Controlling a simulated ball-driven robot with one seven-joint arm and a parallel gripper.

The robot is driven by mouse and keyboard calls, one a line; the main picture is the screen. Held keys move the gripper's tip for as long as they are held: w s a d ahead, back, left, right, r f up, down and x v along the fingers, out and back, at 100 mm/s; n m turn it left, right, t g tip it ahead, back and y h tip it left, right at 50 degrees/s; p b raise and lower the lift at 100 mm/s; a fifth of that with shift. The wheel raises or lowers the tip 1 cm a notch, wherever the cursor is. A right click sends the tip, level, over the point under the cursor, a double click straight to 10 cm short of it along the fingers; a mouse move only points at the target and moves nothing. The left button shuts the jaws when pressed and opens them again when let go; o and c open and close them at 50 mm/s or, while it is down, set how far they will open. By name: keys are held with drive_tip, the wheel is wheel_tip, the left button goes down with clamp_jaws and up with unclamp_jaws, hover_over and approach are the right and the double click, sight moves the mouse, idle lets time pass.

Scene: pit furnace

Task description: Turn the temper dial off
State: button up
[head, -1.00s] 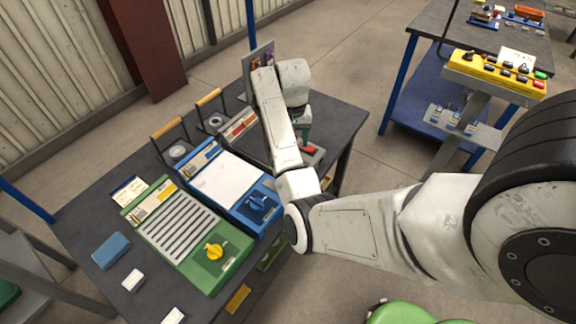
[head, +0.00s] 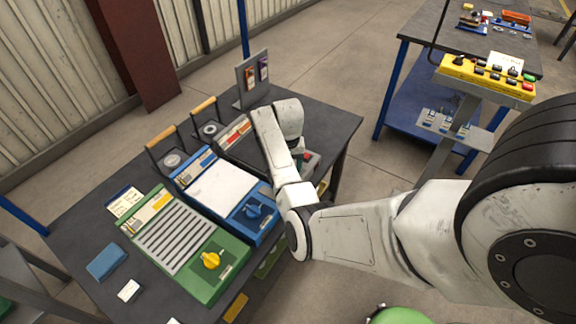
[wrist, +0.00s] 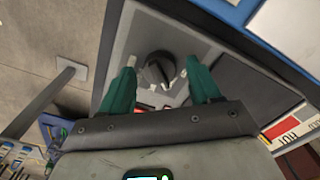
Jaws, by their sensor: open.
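Three dial units stand on the dark bench. In the wrist view, a dark round dial (wrist: 158,70) with a pale pointer mark sits on a grey panel (wrist: 190,42). My gripper (wrist: 157,75) is open, its two green fingers on either side of this dial. I cannot tell whether they touch it. In the head view my arm hides that dial and most of my gripper. A blue dial (head: 254,207) is on the blue unit (head: 236,222), and a yellow dial (head: 210,260) is on the green unit (head: 203,285). No label reading temper is legible.
The bench (head: 85,215) carries a blue block (head: 106,262), a white block (head: 129,290) and a small grey stand (head: 253,80) at the back. A yellow button box (head: 487,78) stands at right, near another table (head: 432,42). Floor shows between them.

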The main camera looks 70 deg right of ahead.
drive_tip(key=shift+f, duration=0.1)
drive_tip(key=shift+c, duration=0.4)
drive_tip(key=c, duration=1)
drive_tip(key=shift+o, duration=0.2)
drive_tip(key=shift+n, duration=0.3)
drive_tip(key=shift+r+n+p, duration=0.2)
drive_tip(key=shift+n+p, duration=1)
drive_tip(key=n+p, duration=0.2)
drive_tip(key=n, duration=0.2)
drive_tip(key=shift+w+f+n, duration=0.1)
drive_tip(key=shift+n, duration=0.6)
drive_tip(key=o, duration=1)
drive_tip(key=shift+a+f, duration=0.1)
